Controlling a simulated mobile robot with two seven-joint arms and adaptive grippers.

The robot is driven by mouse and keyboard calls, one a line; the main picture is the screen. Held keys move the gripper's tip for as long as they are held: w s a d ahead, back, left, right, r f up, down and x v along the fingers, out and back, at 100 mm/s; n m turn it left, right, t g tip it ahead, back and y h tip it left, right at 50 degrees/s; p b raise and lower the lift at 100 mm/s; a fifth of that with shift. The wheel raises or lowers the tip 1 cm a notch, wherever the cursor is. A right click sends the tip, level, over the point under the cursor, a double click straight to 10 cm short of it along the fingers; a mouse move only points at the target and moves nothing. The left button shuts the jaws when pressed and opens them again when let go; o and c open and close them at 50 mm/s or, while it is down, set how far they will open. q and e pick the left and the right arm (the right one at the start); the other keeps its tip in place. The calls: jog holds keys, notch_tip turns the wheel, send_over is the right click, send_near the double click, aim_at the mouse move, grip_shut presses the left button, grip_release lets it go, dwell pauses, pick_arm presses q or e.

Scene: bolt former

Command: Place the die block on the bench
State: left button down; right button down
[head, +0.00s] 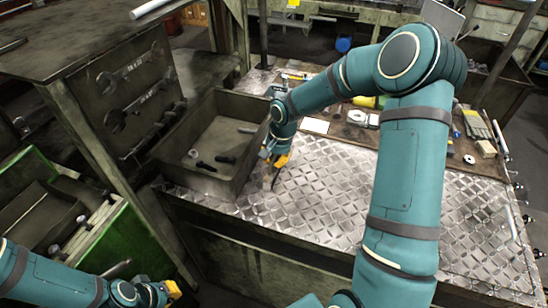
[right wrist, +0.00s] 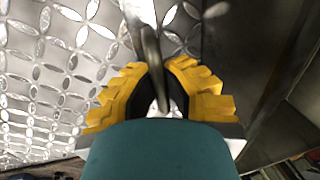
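My right gripper (head: 274,158) is over the diamond-plate bench (head: 320,195), close to the right wall of the grey bin. In the right wrist view, its yellow-padded fingers (right wrist: 160,88) are closed in on a slim grey metal piece (right wrist: 152,48), which stands out between them. Its lower end shows small and dark in the head view (head: 273,182), at or just above the plate; contact is unclear. I cannot tell whether this piece is the die block. My left gripper (head: 168,290) is low at the lower left, away from the bench; its finger opening is unclear.
The open bin (head: 222,137) holds a few dark parts. A green crate (head: 110,235) stands at the left, beside a tool stand (head: 130,85) with hanging wrenches. Gloves (head: 474,124) and a tan block (head: 486,148) lie at the bench's right. The middle plate is clear.

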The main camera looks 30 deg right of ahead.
jog(key=c, duration=1.5)
grip_release()
jog(key=shift+f, duration=0.1)
jog(key=shift+c, duration=0.2)
jog(key=o, duration=0.4)
notch_tip(320, 180, up, 12)
jog(key=s+d, duration=0.1)
jog(key=shift+s+d+p, duration=0.25)
jog(key=shift+s+p, duration=0.05)
jog(key=shift+s, duration=0.05)
